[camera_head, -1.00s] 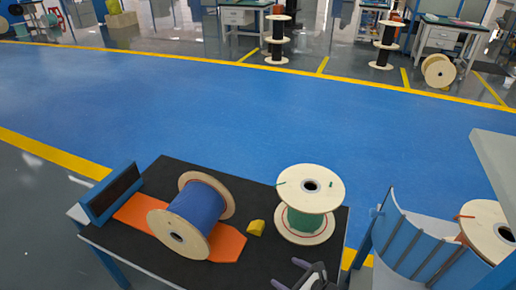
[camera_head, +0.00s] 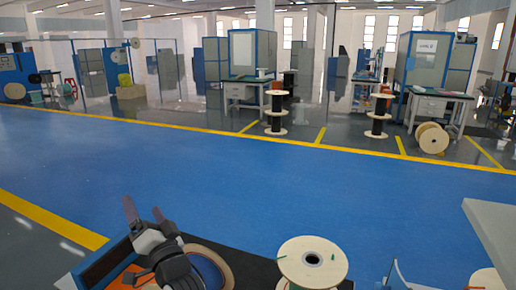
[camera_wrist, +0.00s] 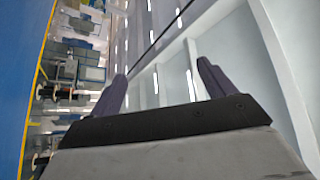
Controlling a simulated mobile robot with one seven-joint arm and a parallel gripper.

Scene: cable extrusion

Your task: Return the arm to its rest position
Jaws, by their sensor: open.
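My gripper (camera_head: 143,212) is open and empty, raised at the lower left of the head view with its fingers pointing up. My arm covers much of the cable spool (camera_head: 218,264) lying on the black-topped table (camera_head: 258,270). That view looks out sideways over the hall, toward the ceiling.
A spool with a pale top flange (camera_head: 311,262) stands upright on the table, to the right of my arm. Another spool (camera_head: 486,279) shows at the lower right edge. The blue floor (camera_head: 260,175) beyond is clear. Workbenches and spools stand far behind.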

